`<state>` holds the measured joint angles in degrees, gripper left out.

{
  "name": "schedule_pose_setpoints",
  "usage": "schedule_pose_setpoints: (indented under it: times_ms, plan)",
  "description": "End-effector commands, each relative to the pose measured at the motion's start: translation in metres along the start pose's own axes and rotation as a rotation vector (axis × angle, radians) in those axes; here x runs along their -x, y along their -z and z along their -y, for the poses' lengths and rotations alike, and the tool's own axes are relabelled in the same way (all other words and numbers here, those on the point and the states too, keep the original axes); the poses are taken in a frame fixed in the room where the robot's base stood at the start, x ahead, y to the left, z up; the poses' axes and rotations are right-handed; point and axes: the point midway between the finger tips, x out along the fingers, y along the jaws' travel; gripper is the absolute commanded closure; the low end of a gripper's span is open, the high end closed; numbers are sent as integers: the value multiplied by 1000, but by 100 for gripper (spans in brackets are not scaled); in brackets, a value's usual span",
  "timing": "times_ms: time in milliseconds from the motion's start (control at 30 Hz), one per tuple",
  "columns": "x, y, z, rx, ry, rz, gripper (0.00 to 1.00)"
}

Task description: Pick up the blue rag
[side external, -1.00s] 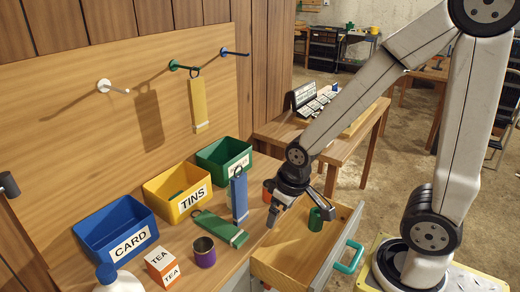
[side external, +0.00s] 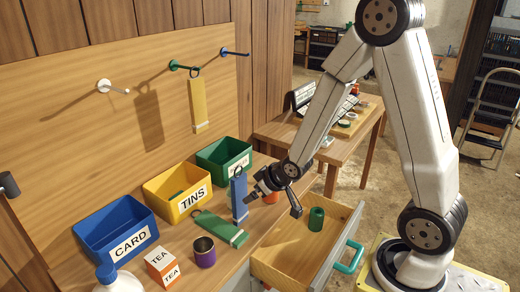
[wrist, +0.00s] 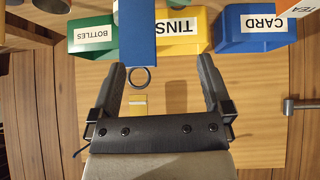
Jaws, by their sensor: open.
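The blue rag (side external: 239,198) is a flat strip with a dark ring at its top, upright over the bench in the side view. I cannot tell what holds it up. In the wrist view the blue rag (wrist: 137,35) runs from the top edge, and its ring lies between my fingers, nearer the left one. My gripper (wrist: 160,66) is open, with nothing clasped. In the side view my gripper (side external: 273,202) is just right of the rag, one finger close to it. Contact cannot be told.
Blue (side external: 118,228), yellow (side external: 177,192) and green (side external: 223,160) bins line the board. A green rag (side external: 220,228) lies near a purple mug (side external: 204,252) and a tea box (side external: 161,265). A yellow rag (side external: 198,105) hangs behind. The drawer (side external: 290,262) is open, holding a green cylinder (side external: 316,218).

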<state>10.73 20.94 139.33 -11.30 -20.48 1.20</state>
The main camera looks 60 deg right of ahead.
Motion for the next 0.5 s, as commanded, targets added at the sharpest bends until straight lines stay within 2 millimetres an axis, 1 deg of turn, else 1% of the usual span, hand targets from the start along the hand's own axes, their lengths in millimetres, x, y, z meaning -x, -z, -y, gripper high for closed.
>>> schedule_pose_setpoints:
  times_ms: [33,200,300,500]
  plan:
    - [-8,1,-6,-4,-2,-33,0]
    - [-29,11,-21,-7,6,-174,0]
    - [-39,14,-28,-12,14,-257,0]
    - [-52,18,-40,-24,33,-399,0]
